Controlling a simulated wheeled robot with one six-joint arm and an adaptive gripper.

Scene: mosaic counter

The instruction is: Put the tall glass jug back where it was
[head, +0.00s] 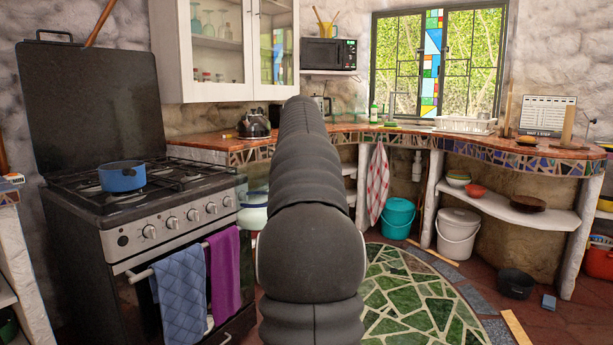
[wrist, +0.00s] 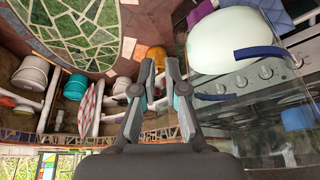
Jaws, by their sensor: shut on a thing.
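The tall glass jug (wrist: 228,38) fills the right of the wrist view, close to the camera. It has a large pale rounded part crossed by dark blue strips and a clear part that lets the stove show through. My gripper (wrist: 159,64) is beside it, its fingers a little apart and shut on it; the exact grip on the clear glass is hard to make out. In the head view my arm hides the gripper and most of the jug. A pale and blue piece (head: 253,199), seemingly the jug, shows left of my arm.
The stove (head: 170,225) with a blue pot (head: 122,176) stands left. The green mosaic floor (head: 415,295) is clear.

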